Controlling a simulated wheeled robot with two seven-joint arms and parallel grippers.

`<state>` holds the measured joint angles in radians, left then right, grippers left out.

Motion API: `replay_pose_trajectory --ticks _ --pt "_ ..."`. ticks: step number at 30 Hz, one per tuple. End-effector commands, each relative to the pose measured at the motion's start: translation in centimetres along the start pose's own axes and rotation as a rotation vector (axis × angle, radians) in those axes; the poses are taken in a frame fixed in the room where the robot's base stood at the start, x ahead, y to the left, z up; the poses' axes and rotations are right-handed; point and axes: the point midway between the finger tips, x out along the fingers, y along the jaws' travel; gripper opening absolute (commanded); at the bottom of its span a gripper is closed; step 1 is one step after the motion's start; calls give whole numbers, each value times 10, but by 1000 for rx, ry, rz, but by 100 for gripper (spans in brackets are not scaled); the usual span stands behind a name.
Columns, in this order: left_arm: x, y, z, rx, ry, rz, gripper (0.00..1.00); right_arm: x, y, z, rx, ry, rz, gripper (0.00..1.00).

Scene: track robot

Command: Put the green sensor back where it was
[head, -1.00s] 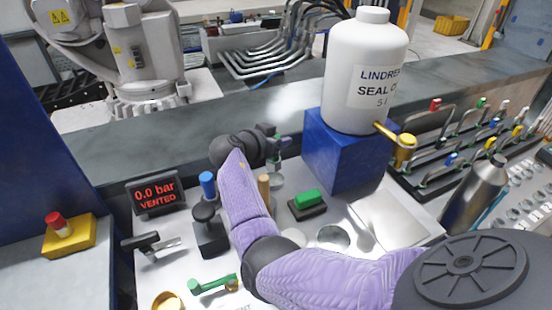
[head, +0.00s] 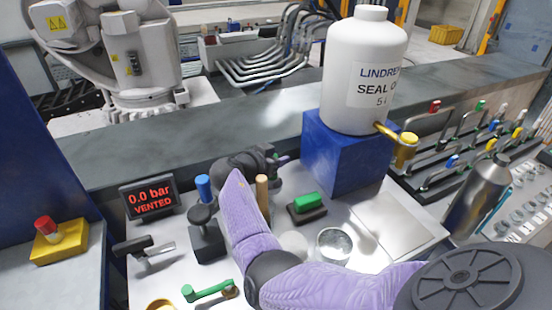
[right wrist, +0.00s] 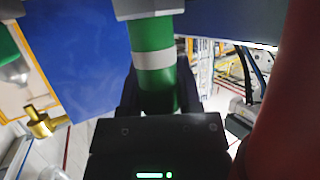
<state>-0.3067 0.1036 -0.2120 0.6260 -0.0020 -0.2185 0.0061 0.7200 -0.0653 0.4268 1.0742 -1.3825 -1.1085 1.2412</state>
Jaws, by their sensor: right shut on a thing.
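The green sensor (right wrist: 150,38) shows in the right wrist view as a green cylinder with a white band and a grey upper end. My right gripper (right wrist: 155,95) is shut around its lower part. In the head view my right gripper (head: 274,163) is above the far part of the bench, left of the blue block. There my own wrist mostly hides the sensor. The place the sensor came from cannot be made out. My left gripper is not in view.
The blue block (head: 340,160) carries a white bottle (head: 365,65) with a brass tap (head: 404,146). Near my right arm are a wooden peg (head: 262,188), a green-topped block (head: 306,204), a metal cup (head: 333,245) and a black lever stand (head: 206,235). The display (head: 149,198) reads 0.0 bar, vented.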

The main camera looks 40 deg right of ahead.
Motion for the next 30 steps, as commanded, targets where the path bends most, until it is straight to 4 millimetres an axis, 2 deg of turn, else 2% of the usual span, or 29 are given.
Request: replay_pose_trajectory --ticks 1,6,14,17,24,30 --pt "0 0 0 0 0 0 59 1 2 6 -12 -9 4 45" --pt "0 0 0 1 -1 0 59 1 2 7 -14 -11 5 78" --pt "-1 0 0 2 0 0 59 1 2 7 -16 -13 6 78" --pt "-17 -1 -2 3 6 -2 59 -5 3 -7 -15 -14 6 78" --pt "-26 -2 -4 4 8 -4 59 -59 1 -7 -10 -11 2 78" --pt "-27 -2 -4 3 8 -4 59 -79 1 -7 -9 -8 2 78"
